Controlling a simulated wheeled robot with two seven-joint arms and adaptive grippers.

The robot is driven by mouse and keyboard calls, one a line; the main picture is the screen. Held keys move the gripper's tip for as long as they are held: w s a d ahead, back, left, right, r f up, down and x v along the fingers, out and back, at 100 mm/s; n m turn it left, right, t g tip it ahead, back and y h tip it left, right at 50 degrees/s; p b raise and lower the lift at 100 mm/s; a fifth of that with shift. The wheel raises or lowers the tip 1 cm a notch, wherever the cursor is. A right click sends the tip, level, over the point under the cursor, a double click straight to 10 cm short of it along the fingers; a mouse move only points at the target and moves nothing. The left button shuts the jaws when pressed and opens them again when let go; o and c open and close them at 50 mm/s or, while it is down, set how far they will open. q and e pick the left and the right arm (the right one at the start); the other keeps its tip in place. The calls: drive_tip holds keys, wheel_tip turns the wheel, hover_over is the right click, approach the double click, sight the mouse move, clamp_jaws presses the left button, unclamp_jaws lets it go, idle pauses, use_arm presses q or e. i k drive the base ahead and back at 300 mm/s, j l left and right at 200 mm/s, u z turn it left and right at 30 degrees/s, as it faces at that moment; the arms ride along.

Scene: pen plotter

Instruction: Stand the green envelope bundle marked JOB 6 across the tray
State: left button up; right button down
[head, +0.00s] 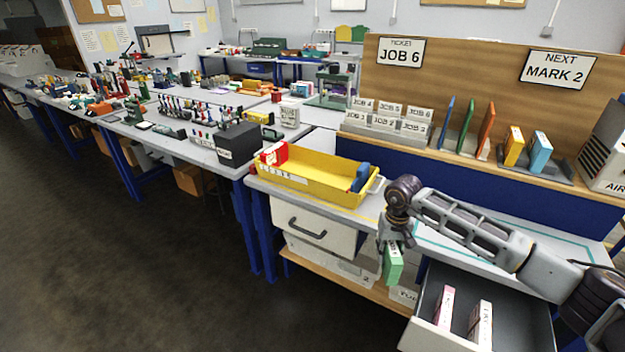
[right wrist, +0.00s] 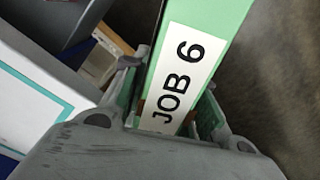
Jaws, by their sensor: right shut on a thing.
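The green envelope bundle (head: 393,264) hangs from my right gripper (head: 392,240) in front of the table's front edge, beside the open drawer. In the right wrist view the bundle (right wrist: 215,25) shows a white label reading JOB 6 between the two fingers of my right gripper (right wrist: 172,100). The gripper is shut on it. The yellow tray (head: 310,186) sits on the table, up and to the left of the bundle. It holds a red block (head: 273,154) at its left end and a blue piece (head: 361,177) at its right end. My left gripper is not in view.
A closed drawer (head: 312,230) is under the tray. A wooden board with a TICKET JOB 6 sign (head: 400,52) and a shelf of coloured items stand behind. A black bin (head: 238,143) is left of the tray.

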sight(314, 172)
drive_tip(key=i+j, duration=0.1)
drive_tip(key=j, duration=0.25)
drive_tip(key=i+j, duration=0.15)
drive_tip(key=j, duration=0.2)
drive_tip(key=i+j, duration=0.1)
drive_tip(key=j, duration=0.25)
drive_tip(key=i+j, duration=0.1)
drive_tip(key=j, duration=0.25)
drive_tip(key=i+j, duration=0.1)
drive_tip(key=j, duration=0.25)
drive_tip(key=u, duration=0.05)
